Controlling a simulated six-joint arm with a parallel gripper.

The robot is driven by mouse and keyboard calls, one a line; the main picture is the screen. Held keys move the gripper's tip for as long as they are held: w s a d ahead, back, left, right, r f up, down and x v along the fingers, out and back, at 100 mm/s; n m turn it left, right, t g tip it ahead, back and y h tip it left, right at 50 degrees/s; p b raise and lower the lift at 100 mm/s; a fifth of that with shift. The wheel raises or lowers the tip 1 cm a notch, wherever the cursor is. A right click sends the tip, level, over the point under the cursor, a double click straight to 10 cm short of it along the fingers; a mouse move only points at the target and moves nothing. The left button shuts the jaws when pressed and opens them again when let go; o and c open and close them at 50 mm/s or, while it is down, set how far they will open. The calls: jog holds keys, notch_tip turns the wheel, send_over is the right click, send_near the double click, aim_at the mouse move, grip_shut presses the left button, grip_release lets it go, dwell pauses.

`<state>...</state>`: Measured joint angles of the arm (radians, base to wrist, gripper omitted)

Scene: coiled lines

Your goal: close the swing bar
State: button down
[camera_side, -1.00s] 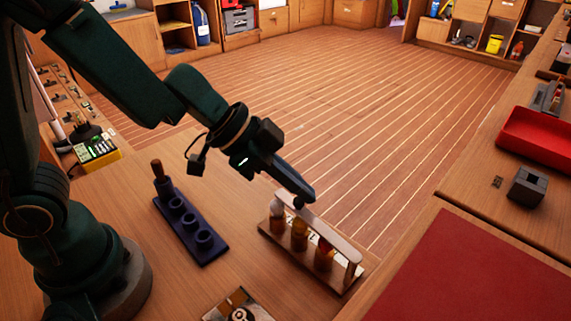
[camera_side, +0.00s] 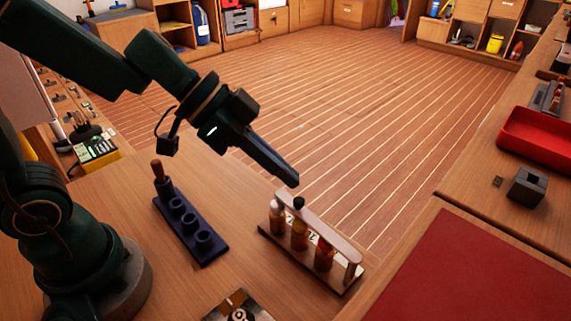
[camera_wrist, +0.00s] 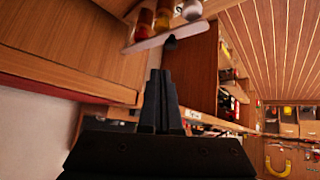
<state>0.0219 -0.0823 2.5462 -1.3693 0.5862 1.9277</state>
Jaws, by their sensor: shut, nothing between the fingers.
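The swing bar (camera_side: 325,232) is a pale, narrow bar on a small wooden rack (camera_side: 340,287). It runs lengthwise above the rack, with a post under its near right end. Several small bottles (camera_side: 300,236) with amber and red parts stand along it. A black knob or cap (camera_side: 298,202) shows beside the bar near its far end. My gripper (camera_side: 290,180) is shut and empty, above and apart from the bar's far end. In the wrist view the bar (camera_wrist: 166,38) lies beyond my fingertips (camera_wrist: 160,75). Whether its far end is latched cannot be told.
A dark holder (camera_side: 190,228) with round sockets and a brown-handled tool stands left of the rack. A metal-and-wood piece (camera_side: 238,308) lies at the front edge. A dark red mat (camera_side: 480,270) lies to the right. Bare tabletop separates holder and rack.

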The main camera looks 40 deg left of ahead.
aim_at(315, 219)
jog(key=w+d+r+g+h, duration=0.2)
jog(key=d+r+h, duration=0.1)
jog(key=d+r, duration=0.1)
jog(key=w+a+n+g+h, duration=0.2)
jog(key=w+a+n+h, duration=0.1)
jog(key=w+a+h, duration=0.1)
jog(key=a+f+n+t+h, duration=0.1)
jog(key=a+f+n+h, duration=0.2)
jog(key=a+f+n, duration=0.6)
jog(key=shift+s+d+f+m, duration=0.3)
jog(key=shift+d+m, duration=0.2)
jog(key=shift+d, duration=0.65)
jog(key=shift+s+d+f+m, duration=0.2)
jog(key=shift+s+d+m, duration=0.25)
jog(key=shift+d, duration=0.7)
jog(key=shift+s+d+f+m, duration=0.3)
jog(key=shift+d+m, duration=0.25)
jog(key=shift+d, duration=0.6)
